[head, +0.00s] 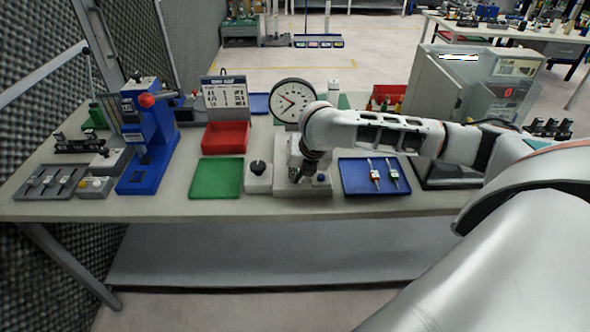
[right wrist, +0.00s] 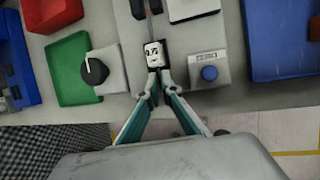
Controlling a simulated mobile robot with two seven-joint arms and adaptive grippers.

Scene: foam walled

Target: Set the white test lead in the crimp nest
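My right gripper (head: 314,163) is low over the base of the dial-gauge stand in the head view. In the right wrist view its fingers (right wrist: 155,80) are closed on a small white block with dark marks, which looks like the white test lead (right wrist: 153,54). A thin brownish rod runs up from the block. I cannot tell whether the lead touches the stand. In the head view the lead is hidden by the gripper. A blue press (head: 147,140) with a red knob stands at the left; I cannot make out which part is the crimp nest. My left gripper is not in view.
A blue tray (head: 352,184) with two leads lies right of the gripper. The dial gauge (head: 293,98) stands behind, the grey cabinet (head: 437,85) at right. A grey tray (head: 62,181) sits far left.

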